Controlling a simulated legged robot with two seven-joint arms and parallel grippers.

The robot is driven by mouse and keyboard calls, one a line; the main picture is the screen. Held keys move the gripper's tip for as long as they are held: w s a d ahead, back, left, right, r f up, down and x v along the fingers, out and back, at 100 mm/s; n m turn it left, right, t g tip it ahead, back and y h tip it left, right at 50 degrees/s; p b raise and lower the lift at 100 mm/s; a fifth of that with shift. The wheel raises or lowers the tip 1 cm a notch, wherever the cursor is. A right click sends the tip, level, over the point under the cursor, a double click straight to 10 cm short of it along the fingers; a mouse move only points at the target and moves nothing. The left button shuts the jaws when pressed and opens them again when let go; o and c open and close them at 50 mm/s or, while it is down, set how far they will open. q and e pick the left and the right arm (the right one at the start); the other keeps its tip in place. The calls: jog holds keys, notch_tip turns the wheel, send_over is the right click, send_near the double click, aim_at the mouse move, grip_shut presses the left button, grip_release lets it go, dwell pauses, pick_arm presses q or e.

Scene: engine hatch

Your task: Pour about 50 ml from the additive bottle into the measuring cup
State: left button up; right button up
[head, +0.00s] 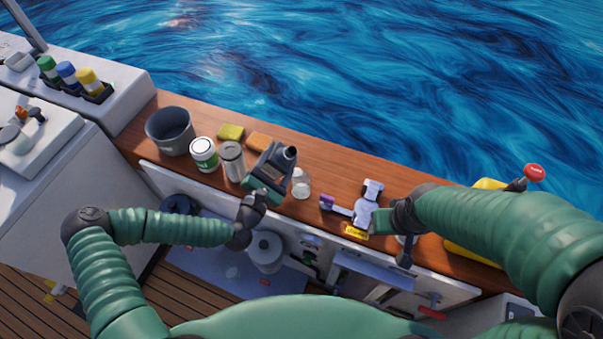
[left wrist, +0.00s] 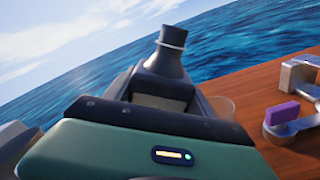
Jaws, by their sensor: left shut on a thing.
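The additive bottle, dark grey with a short round neck (head: 289,153), stands out above the counter's middle. My left gripper (head: 271,172) is shut on it. In the left wrist view the bottle's neck (left wrist: 172,38) rises beyond the gripper's dark jaws, and most of its body is hidden. A clear measuring cup (head: 301,183) stands on the counter just right of the bottle; its level cannot be read. It shows only as a faint rim in the left wrist view (left wrist: 223,105). No stream of liquid is visible. My right gripper (head: 398,217) is at the counter's right part, its jaws unclear.
A grey bucket (head: 170,131), a white-green tin (head: 204,154) and a grey can (head: 232,160) stand left of the bottle. A yellow sponge (head: 231,131) lies behind. A white fitting with a purple handle (head: 327,203) lies right of the cup. Water lies beyond the counter.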

aim_at(273, 173)
pick_arm(q)
jog(key=shift+d+r+m, duration=0.1)
jog(key=shift+d+m, duration=0.05)
jog(key=shift+m, duration=0.25)
jog(key=shift+w+a+f+m+p, duration=0.1)
jog(key=shift+a+f+m+p, duration=0.15)
jog(key=shift+m+p, duration=0.5)
jog(key=m, duration=0.2)
jog(key=f+m, duration=0.1)
jog(key=shift+w+a+m, duration=0.15)
jog(key=shift+a+m, duration=0.1)
jog(key=shift+a, duration=0.05)
jog(key=shift+a+f+m+b, duration=0.15)
jog(key=shift+f+m+b, duration=0.2)
jog(key=shift+f+m, duration=0.65)
jog(key=shift+f+m, duration=0.15)
jog(key=shift+m, duration=0.65)
jog(key=shift+r+m+p, duration=0.4)
jog(key=shift+r+m, duration=0.1)
jog(key=shift+m, duration=0.2)
jog(key=shift+a, duration=0.1)
jog(key=shift+r+m, duration=0.3)
jog(key=shift+m, duration=0.2)
dwell(1.2)
